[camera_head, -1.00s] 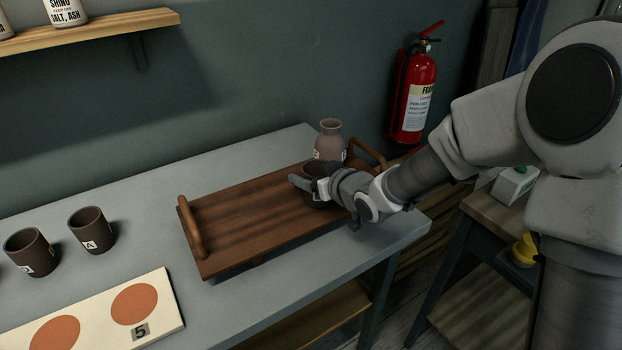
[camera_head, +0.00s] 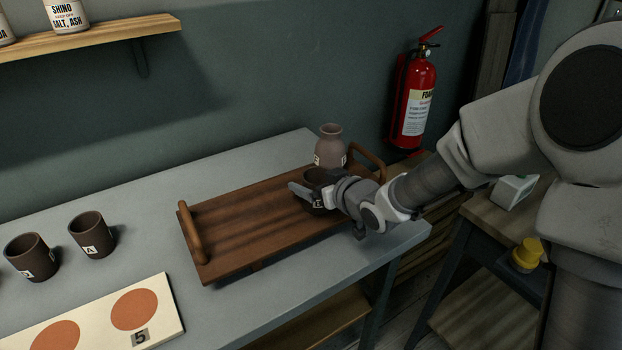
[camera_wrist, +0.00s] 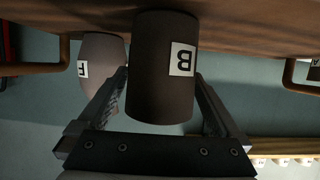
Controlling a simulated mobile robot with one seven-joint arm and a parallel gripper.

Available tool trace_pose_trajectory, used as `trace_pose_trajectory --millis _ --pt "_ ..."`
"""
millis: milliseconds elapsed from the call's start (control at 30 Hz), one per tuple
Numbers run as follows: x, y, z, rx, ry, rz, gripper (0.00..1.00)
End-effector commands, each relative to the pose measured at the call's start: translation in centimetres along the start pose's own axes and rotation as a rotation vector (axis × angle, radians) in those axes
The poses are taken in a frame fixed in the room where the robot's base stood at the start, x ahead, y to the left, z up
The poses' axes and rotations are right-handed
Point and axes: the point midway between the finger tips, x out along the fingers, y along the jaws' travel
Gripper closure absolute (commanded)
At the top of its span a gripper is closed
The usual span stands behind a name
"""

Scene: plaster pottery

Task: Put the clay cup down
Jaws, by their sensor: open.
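A dark brown clay cup (camera_head: 316,178) stands on the right part of the wooden tray (camera_head: 245,217). In the wrist view the cup (camera_wrist: 160,70) bears a white label with the letter B and shows upside down. My gripper (camera_head: 312,192) is at the cup, and in the wrist view the open gripper (camera_wrist: 162,88) has one finger on each side of it. A gap shows beside the fingers. Part of the cup is hidden behind my gripper in the head view.
A vase (camera_head: 330,146) stands just behind the cup. Cups (camera_head: 92,234) (camera_head: 29,257) stand on the grey table (camera_head: 150,205) at left. A board with orange circles (camera_head: 165,318) lies in front. The tray's left half is bare.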

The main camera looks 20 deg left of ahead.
Motion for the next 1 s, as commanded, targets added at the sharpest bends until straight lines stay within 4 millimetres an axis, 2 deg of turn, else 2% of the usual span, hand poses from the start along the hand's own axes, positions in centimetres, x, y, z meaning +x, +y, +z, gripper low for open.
trace_pose_trajectory --millis 33,200,400,600,833,933,1000 --pt "-1.3 0.1 -0.2 -0.002 -0.001 0.003 0.00" --pt "-5.2 0.1 -0.3 -0.001 0.000 0.004 0.00" --pt "-8.8 0.1 -0.2 -0.002 0.000 0.003 0.00" --pt "-10.3 0.0 -0.1 -0.002 0.000 0.000 0.00" --pt "-10.6 0.2 0.0 -0.004 -0.004 0.008 0.00" --pt "-11.4 1.4 -0.1 -0.016 -0.036 0.063 0.00" --pt "-12.7 3.2 -0.2 -0.028 -0.081 0.140 0.00"
